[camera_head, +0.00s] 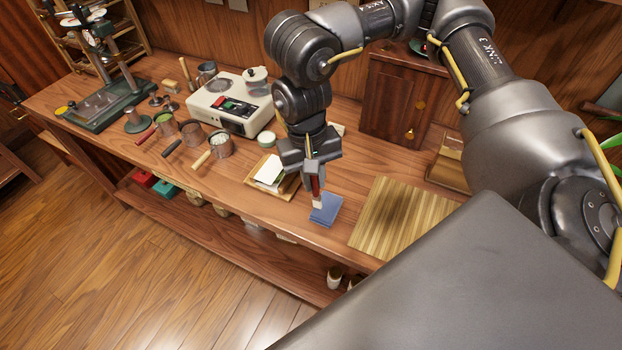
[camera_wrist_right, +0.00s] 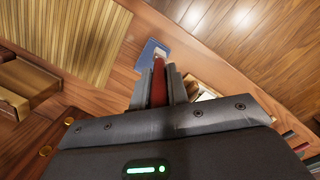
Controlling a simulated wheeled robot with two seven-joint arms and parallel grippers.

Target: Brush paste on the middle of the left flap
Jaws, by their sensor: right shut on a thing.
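My right gripper (camera_head: 313,180) is shut on a brush with a red handle (camera_head: 315,184) and a pale head (camera_head: 317,201). The brush points down. Its head is at the upper-left part of a flat blue square thing (camera_head: 327,211) on the counter; I cannot tell whether it touches. The right wrist view also shows the red handle (camera_wrist_right: 172,95) between the gripper fingers (camera_wrist_right: 163,85) and the blue thing (camera_wrist_right: 148,54) beyond it. No separate flap can be made out. My left gripper is out of view.
A slatted bamboo mat (camera_head: 400,219) lies right of the blue thing. A wooden tray (camera_head: 263,187) with white sheets (camera_head: 269,172) stands to its left. Farther left are several handled cups (camera_head: 220,144) and a cream-coloured machine (camera_head: 231,101). A dark wooden cabinet (camera_head: 395,103) stands behind.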

